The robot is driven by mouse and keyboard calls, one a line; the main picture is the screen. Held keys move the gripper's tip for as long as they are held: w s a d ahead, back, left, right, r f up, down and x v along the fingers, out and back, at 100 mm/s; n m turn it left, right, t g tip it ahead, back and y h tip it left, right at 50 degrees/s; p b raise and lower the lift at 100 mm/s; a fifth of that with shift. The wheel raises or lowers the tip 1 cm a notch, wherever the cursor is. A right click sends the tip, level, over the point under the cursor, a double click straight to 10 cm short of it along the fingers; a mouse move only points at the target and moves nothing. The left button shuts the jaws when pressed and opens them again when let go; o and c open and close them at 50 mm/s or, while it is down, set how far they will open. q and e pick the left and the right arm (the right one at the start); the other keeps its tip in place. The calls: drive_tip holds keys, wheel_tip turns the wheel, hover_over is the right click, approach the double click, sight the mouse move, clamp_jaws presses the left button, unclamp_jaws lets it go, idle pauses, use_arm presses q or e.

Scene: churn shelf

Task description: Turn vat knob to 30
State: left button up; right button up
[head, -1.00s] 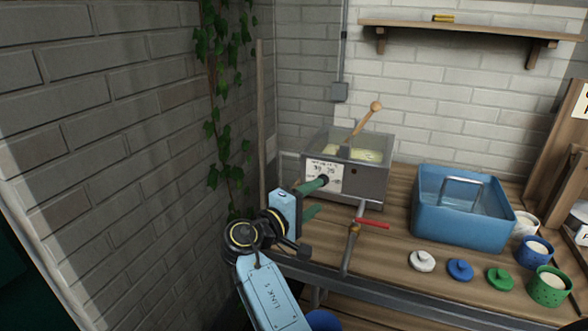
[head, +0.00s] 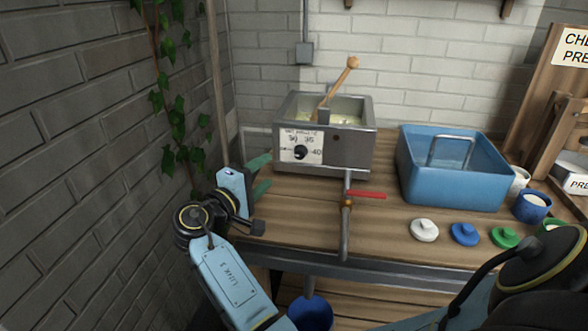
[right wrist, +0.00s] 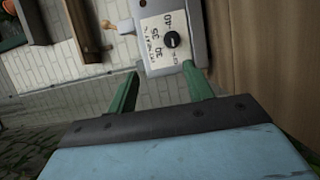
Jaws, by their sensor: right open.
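The vat (head: 352,150) is a grey metal box with pale contents and a wooden-handled paddle, standing on the wooden bench. Its black knob (head: 301,152) sits on a white dial plate (head: 287,153) marked 30, 35 and 40. The knob's exact pointing is too small to tell. My right gripper (head: 264,174), blue with green fingers, is left of the dial, open and empty, apart from the knob. In the right wrist view the knob (right wrist: 171,40) lies beyond the fingertips (right wrist: 160,68), unobstructed, with the dial figures sideways. My left gripper is not in view.
A pipe with a red-handled valve (head: 366,195) stands before the vat. A blue basin (head: 455,180) is to its right. White, blue and green lids (head: 464,235) lie at the front right. A brick wall with ivy (head: 172,100) is close on the left.

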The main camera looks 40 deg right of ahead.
sight(298, 155)
wheel_tip(298, 155, down, 2)
drive_tip(key=shift+f+b, duration=0.25)
drive_tip(key=shift+b, duration=0.5)
drive_tip(key=shift+f, duration=0.1)
drive_tip(key=shift+w+d, duration=0.1)
drive_tip(key=shift+d, duration=0.1)
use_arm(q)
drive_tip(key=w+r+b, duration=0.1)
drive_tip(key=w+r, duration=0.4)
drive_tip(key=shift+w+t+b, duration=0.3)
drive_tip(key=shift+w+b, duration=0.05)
use_arm(e)
drive_tip(key=x, duration=1.3)
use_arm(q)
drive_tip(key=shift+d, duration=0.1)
use_arm(e)
drive_tip(key=c, duration=0.9)
drive_tip(key=shift+c, duration=0.2)
